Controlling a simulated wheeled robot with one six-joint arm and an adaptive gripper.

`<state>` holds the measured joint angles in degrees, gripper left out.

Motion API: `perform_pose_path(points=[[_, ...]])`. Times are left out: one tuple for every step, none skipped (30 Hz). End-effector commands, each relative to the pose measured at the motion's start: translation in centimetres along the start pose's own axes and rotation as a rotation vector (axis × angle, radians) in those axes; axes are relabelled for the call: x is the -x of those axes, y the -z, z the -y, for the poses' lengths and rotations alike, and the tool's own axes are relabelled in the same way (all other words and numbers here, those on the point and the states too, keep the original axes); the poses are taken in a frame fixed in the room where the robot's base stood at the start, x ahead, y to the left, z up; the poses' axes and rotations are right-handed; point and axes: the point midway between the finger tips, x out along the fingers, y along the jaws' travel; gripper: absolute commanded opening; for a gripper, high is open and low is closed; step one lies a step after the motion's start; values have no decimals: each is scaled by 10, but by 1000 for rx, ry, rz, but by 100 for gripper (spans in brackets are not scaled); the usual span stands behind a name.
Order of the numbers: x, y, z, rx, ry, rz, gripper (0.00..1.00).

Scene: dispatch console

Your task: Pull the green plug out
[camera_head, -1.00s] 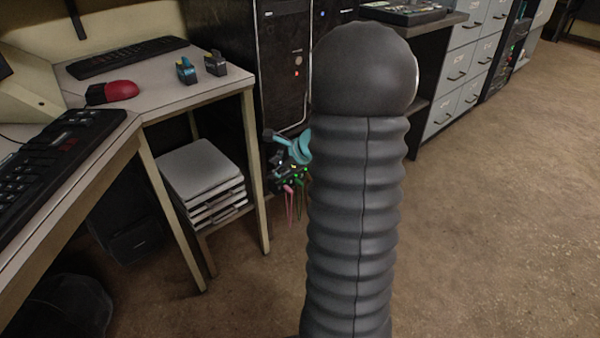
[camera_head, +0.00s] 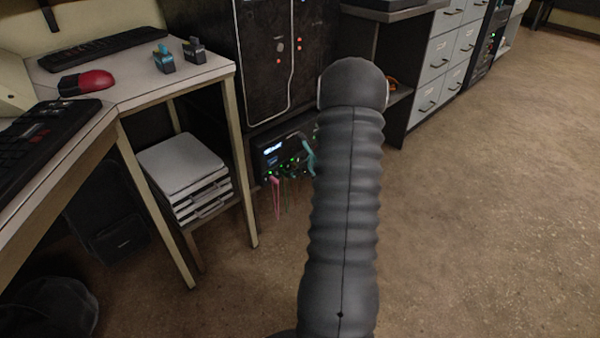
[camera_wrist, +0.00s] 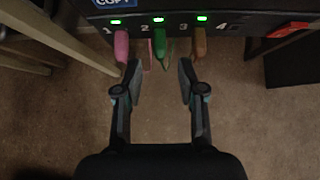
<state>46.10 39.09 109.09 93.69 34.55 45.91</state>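The green plug (camera_wrist: 159,42) is in port 2 of a dark panel, under a lit light, in the wrist view. A pink plug (camera_wrist: 121,46) is in port 1 on its left and a brown plug (camera_wrist: 200,44) is in port 3 on its right. My gripper (camera_wrist: 160,72) is open, its two fingers apart just below the plugs, with the green plug lined up between them and nothing held. In the head view the panel (camera_head: 270,150) sits low by the desk, with a pink cable and a green cable hanging.
Port 4 shows a dark opening, with an orange-red object (camera_wrist: 288,30) to its right. A desk (camera_head: 140,85) with a shelf of stacked grey trays (camera_head: 185,160) stands left of the panel. Grey drawers (camera_head: 435,75) stand at right. The floor (camera_head: 480,220) is open at right.

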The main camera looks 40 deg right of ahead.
Motion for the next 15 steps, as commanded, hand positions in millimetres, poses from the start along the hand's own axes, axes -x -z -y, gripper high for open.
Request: perform_pose_path(points=[[-7,2,0,0,-1,-1,40],[-10,2,0,0,-1,-1,40],[-14,2,0,0,0,-1,40],[-17,2,0,0,0,-1,40],[-20,2,0,0,0,-1,40],[-25,2,0,1,0,0,40],[-28,2,0,1,0,0,40],[-31,2,0,1,0,0,40],[-34,2,0,0,-1,0,40],[-37,2,0,0,-1,0,40],[-39,2,0,0,-1,0,40],[-42,2,0,0,-1,0,40],[-43,2,0,1,-1,0,40],[-45,1,0,1,-1,0,40],[-46,1,0,1,0,1,40]])
